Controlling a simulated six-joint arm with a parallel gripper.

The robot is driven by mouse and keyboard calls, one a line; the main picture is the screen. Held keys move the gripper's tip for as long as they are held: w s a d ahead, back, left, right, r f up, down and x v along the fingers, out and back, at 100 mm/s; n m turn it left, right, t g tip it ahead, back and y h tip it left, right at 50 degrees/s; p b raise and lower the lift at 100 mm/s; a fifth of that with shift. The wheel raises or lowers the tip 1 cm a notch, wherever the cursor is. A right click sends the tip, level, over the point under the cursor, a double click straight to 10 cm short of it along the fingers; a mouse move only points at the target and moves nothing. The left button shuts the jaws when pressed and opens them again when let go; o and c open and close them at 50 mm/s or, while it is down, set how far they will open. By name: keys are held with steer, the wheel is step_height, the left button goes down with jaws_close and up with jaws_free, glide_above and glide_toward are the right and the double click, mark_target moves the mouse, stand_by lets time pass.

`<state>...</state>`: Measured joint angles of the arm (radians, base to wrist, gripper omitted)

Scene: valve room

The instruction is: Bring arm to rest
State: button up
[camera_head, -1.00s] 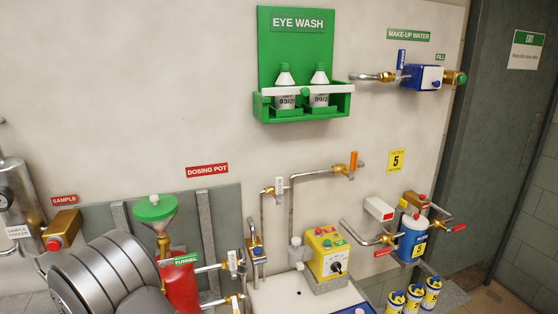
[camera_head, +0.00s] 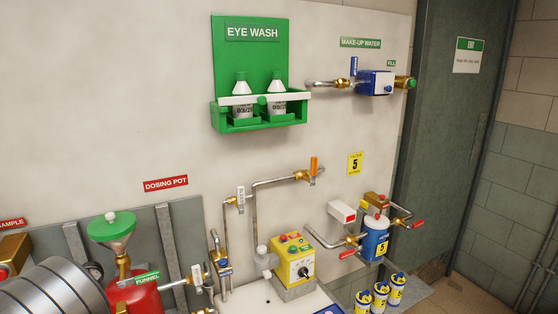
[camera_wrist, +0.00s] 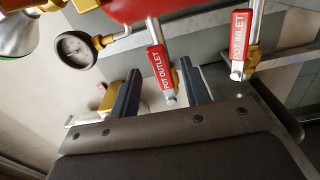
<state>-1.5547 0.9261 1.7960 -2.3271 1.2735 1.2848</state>
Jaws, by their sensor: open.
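My gripper (camera_wrist: 159,66) shows in the wrist view with its two dark fingers apart. Nothing is clamped between them. The red POT OUTLET handle (camera_wrist: 158,60) appears in the gap between the fingers, beyond or near their tips; I cannot tell how far off. The red POT INLET handle (camera_wrist: 240,36) is to the right of the fingers. In the head view a grey, rounded link of my arm fills the lower left corner; the gripper itself is not visible there.
A pressure gauge (camera_wrist: 76,50) is left of the fingers. The red dosing pot (camera_head: 136,296) with its green-topped funnel (camera_head: 112,226) stands beside my arm. A yellow control box (camera_head: 294,262), blue canister (camera_head: 375,238) and eye wash station (camera_head: 262,110) are farther right.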

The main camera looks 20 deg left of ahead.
steer(key=v, duration=1.3)
steer(key=x, duration=1.7)
steer(key=shift+w+a, duration=0.15)
steer(key=shift+w, duration=0.1)
steer(key=shift+a+r, duration=0.15)
steer(key=shift+r+n, duration=0.5)
steer(key=shift+n, duration=0.5)
steer(key=shift+s+f+m, duration=0.1)
steer(key=shift+f+m, duration=0.5)
steer(key=shift+m, duration=0.2)
steer(key=v, duration=1.6)
